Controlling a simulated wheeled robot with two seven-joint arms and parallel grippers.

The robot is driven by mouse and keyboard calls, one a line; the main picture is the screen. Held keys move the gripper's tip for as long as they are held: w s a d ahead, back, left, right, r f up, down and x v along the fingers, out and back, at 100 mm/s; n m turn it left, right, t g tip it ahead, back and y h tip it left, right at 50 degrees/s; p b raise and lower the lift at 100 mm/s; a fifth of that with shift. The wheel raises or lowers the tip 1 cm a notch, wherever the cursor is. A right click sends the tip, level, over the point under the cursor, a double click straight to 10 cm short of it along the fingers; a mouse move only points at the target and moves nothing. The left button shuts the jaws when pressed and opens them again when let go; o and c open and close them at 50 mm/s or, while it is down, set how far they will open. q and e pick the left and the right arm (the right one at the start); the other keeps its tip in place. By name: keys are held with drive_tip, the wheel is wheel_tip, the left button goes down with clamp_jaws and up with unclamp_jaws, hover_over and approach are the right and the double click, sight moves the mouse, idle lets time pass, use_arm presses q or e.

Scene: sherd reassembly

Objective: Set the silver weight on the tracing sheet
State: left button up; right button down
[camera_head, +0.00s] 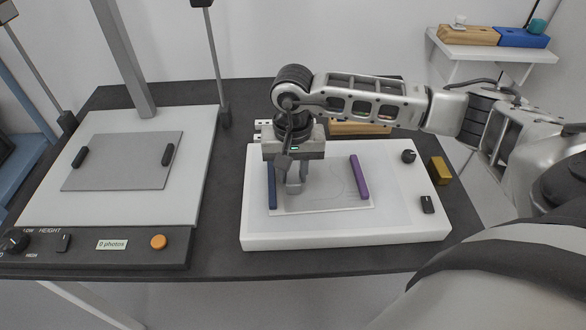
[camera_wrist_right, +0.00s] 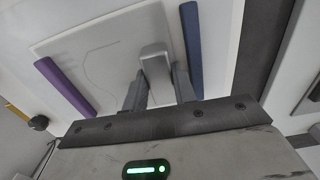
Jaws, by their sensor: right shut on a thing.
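My right gripper (camera_head: 294,180) is shut on the silver weight (camera_head: 294,189), a small grey block. The weight also shows between the fingers in the right wrist view (camera_wrist_right: 153,58). The gripper points down over the left part of the tracing sheet (camera_head: 325,203), a pale sheet with a faint outline on the white light box (camera_head: 400,232). I cannot tell whether the weight touches the sheet. My fingers hide part of the weight. My left gripper is not in view.
A blue bar (camera_head: 272,186) lies along the sheet's left edge, close to the weight. A purple bar (camera_head: 359,177) lies along its right edge. A brass block (camera_head: 440,170) sits right of the light box. A copy stand (camera_head: 200,190) stands at left.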

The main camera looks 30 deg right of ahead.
sight(293, 173)
drive_tip(key=shift+f, duration=0.2)
drive_tip(key=c, duration=1.4)
unclamp_jaws()
drive_tip(key=shift+r, duration=0.1)
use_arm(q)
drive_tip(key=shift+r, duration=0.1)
use_arm(e)
drive_tip(key=shift+r, duration=0.3)
use_arm(q)
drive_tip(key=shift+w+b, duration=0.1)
drive_tip(key=shift+b, duration=0.25)
use_arm(e)
wheel_tip(293, 173, up, 12)
drive_tip(key=shift+f, duration=0.15)
